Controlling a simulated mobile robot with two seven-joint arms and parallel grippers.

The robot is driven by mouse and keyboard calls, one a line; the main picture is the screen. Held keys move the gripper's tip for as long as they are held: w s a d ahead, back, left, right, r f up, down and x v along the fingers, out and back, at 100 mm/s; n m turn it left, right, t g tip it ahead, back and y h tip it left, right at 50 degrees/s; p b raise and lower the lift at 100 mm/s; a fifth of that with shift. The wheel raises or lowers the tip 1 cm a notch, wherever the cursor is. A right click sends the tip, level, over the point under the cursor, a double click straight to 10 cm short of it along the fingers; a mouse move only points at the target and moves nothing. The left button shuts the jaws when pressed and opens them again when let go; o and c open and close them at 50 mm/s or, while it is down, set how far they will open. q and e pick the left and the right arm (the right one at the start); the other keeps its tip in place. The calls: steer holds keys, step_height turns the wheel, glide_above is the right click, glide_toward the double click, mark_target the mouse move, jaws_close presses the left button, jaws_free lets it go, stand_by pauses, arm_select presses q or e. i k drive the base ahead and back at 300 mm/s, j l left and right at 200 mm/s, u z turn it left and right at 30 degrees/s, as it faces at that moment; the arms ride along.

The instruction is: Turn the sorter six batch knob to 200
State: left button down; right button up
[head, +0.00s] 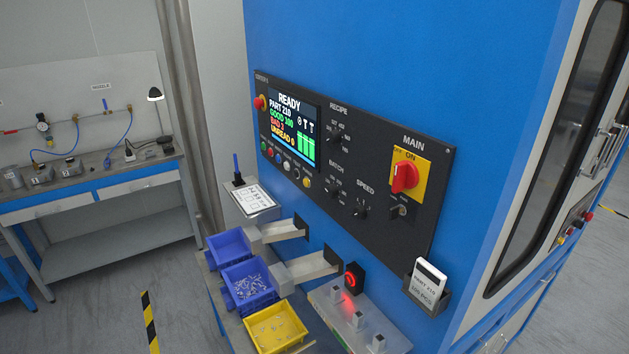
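The batch knob (336,192) is a small dark knob on the sorter's black control panel (408,240), below the recipe knob (337,139) and left of the speed knob (360,212). The label BATCH reads above it. The numbers around it and its pointer are too small to read. The screen (292,128) shows READY, PART 210, GOOD 100, BAD 2 and UNREAD 0. Neither of my grippers shows in the head view.
A red main switch on a yellow plate (406,176) sits right of the knobs. Below are chutes (306,266), blue bins (229,246), a yellow bin (275,329) and a lit red sensor (353,278). A card holder (428,291) juts out lower right. A workbench (100,185) stands left.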

mark_target(332, 191)
steer(key=i+j+z, duration=0.15)
steer(key=j, duration=0.2)
steer(key=i+j+z, duration=0.15)
steer(key=j, duration=0.2)
steer(key=i+j+z, duration=0.15)
steer(key=j, duration=0.2)
steer(key=i+j+z, duration=0.15)
steer(key=j, duration=0.25)
steer(key=i+j+z, duration=0.1)
steer(key=j, duration=0.3)
steer(key=i+j+z, duration=0.15)
steer(key=j, duration=0.25)
steer(key=i+j+z, duration=0.15)
steer(key=j, duration=0.2)
steer(key=i+j+z, duration=0.15)
steer(key=j, duration=0.2)
steer(key=i+j+z, duration=0.35)
steer(key=j, duration=0.4)
